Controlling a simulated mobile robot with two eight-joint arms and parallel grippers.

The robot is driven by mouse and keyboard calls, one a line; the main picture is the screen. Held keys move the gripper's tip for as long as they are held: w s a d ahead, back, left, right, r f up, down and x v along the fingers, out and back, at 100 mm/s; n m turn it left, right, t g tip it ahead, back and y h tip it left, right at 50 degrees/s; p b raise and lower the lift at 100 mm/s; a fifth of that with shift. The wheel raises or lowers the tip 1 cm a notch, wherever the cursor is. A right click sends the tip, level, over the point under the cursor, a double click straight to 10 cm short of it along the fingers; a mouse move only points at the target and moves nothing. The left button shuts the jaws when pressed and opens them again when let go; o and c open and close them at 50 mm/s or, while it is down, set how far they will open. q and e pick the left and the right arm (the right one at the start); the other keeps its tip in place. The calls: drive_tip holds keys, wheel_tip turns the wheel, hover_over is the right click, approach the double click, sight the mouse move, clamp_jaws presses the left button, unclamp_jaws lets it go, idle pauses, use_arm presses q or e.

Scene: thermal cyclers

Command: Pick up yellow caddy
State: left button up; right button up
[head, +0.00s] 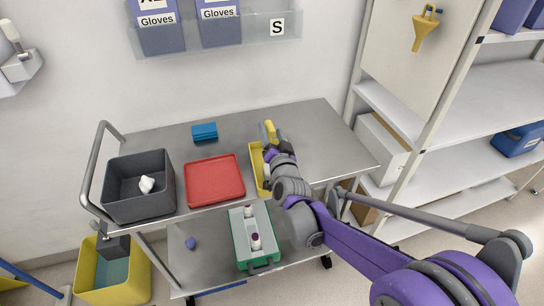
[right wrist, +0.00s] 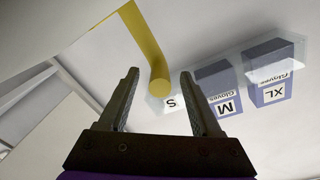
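The yellow caddy (head: 257,172) stands on the grey cart top, right of the red tray, and my right arm hides much of it. Its yellow handle (head: 269,132) rises just beyond my right gripper (head: 276,153). In the right wrist view, the yellow handle (right wrist: 148,45) reaches down between the spread fingertips of my right gripper (right wrist: 160,74). A gap shows on both sides of it, so the gripper is open and not holding it. My left gripper is not in view.
On the cart top (head: 317,145) are a red tray (head: 215,180), a grey bin (head: 137,208) and a blue block (head: 204,132). A green caddy (head: 239,235) sits lower in front. Shelving (head: 458,130) stands at the right. The cart's right end is mostly clear.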

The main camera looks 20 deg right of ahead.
clamp_jaws()
idle(1.3)
